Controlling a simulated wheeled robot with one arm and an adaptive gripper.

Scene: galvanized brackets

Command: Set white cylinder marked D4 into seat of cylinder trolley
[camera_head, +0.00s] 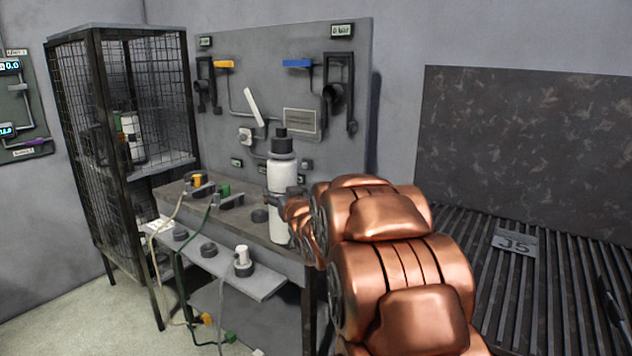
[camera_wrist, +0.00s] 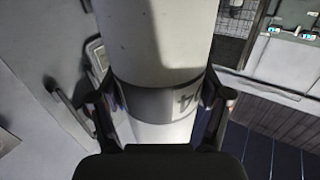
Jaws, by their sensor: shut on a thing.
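The white cylinder (camera_head: 282,178) has a grey shoulder and a dark cap, and stands upright in front of the bench in the head view. My gripper (camera_head: 287,197) is shut around its body. In the wrist view, the cylinder (camera_wrist: 155,45) fills the middle, and the fingers of my gripper (camera_wrist: 163,103) press on both sides of its grey band. A dark mark like a 4 shows on the band; the rest of the mark is hidden. Whether the cylinder's base touches anything is unclear. I cannot make out a cylinder trolley or its seat in either view.
A bench (camera_head: 228,213) with hoses, fittings and a lower shelf (camera_head: 215,270) stands behind the cylinder, under a grey valve panel (camera_head: 265,75). A mesh cage (camera_head: 125,120) holding small cylinders is at left. A ribbed dark surface (camera_head: 540,285) with a J5 plate (camera_head: 514,242) lies at right.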

